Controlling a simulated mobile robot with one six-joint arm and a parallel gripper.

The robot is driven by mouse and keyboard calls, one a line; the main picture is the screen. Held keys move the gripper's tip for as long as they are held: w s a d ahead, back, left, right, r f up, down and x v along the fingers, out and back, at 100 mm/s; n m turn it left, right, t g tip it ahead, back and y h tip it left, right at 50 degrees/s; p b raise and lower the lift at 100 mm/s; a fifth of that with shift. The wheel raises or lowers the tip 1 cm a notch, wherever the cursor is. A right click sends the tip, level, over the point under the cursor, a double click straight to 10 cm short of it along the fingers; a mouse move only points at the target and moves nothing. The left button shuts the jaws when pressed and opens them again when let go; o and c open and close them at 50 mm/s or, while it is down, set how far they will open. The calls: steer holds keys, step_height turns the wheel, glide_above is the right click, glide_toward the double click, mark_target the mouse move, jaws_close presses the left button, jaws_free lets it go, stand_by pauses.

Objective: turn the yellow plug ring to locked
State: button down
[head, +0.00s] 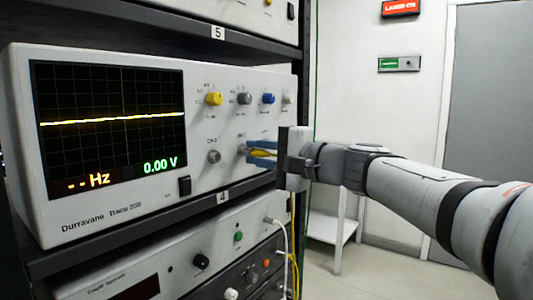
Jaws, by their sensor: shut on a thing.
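My gripper (262,150) comes in from the right and is shut on the yellow plug ring (262,153) at the lower right of the scope's front panel. Only a strip of yellow shows between the two blue-grey fingers. The plug is at the right-hand socket, with a bare metal socket (214,157) to its left. The fingers hide most of the ring and the socket behind it, so I cannot tell the ring's angle or any lock mark.
Yellow, grey and blue knobs (214,98) sit just above the gripper. The screen (110,125) reads 0.00 V with a flat yellow trace. A yellow cable (294,230) hangs below the gripper beside a white lead (283,240). Another instrument (180,270) sits below.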

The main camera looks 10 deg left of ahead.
steer(key=c, duration=1.3)
jaws_free()
steer(key=shift+o, duration=0.2)
steer(key=v, duration=0.7)
steer(key=shift+s+d, duration=0.15)
steer(key=shift+d, duration=0.2)
